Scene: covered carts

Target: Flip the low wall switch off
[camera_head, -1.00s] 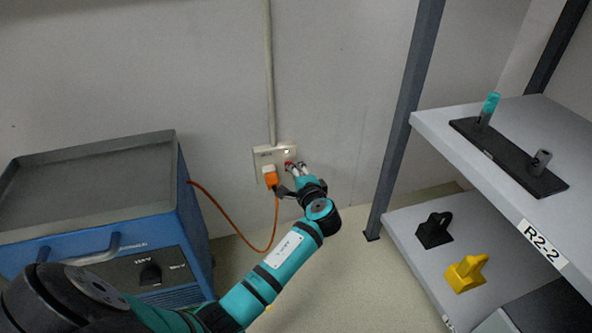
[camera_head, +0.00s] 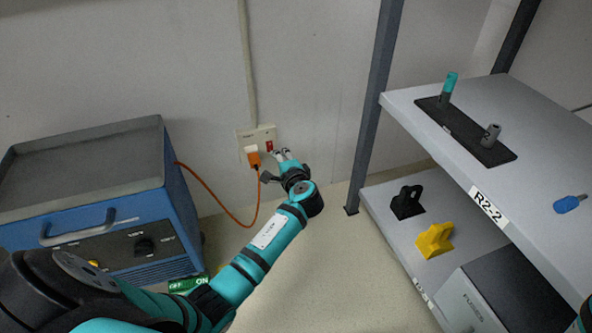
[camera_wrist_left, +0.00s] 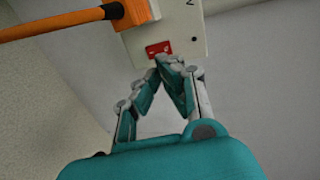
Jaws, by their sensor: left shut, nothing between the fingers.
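The low wall switch (camera_head: 270,146) is a small red rocker on the right part of a cream wall plate (camera_head: 243,138). It also shows red in the left wrist view (camera_wrist_left: 158,48). My left gripper (camera_head: 283,155) is shut and empty, its fingertips just right of and below the switch in the head view. In the left wrist view, the fingertips (camera_wrist_left: 178,63) sit at the switch's lower edge; I cannot tell whether they touch it. An orange plug (camera_head: 254,158) sits in the plate's left part. My right gripper is not in view.
An orange cable (camera_head: 222,207) runs from the plug to the blue cart (camera_head: 183,200) at left. A rack post (camera_head: 371,110) and shelves (camera_head: 460,170) with pegs and yellow and black parts stand at right. Floor between is mostly clear.

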